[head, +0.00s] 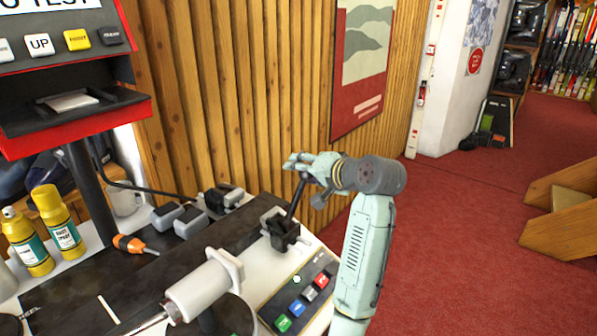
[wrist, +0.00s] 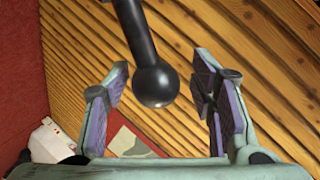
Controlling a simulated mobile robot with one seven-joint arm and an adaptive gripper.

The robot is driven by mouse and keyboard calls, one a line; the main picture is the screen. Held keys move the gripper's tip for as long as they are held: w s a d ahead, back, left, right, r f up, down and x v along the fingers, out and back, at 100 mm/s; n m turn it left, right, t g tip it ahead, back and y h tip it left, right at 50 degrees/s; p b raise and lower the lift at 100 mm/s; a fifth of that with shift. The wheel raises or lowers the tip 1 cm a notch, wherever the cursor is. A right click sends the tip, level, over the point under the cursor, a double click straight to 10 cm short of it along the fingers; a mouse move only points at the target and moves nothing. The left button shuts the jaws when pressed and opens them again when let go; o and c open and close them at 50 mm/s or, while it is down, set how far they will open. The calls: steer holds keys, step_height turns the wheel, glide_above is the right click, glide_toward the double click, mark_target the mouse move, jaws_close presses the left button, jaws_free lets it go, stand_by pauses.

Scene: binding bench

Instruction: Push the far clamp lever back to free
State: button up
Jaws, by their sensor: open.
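The clamp lever (head: 297,196) is a black rod rising from a dark clamp block (head: 281,231) on the bench's right side. It leans slightly right toward its top. My gripper (head: 297,163) is at the lever's top, and its fingers partly hide that end. In the wrist view the lever's black ball knob (wrist: 156,86) shows between the two finger pads of my open gripper (wrist: 161,78). There are visible gaps on both sides of the knob. Whether this is the far lever of a pair I cannot tell from these views.
A white cylinder with a flange (head: 205,287) lies across the bench front. A button panel (head: 300,295) is right of it. A slatted wood wall (head: 240,90) rises behind. Red floor is open right.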

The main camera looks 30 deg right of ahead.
steer(key=v, duration=0.9)
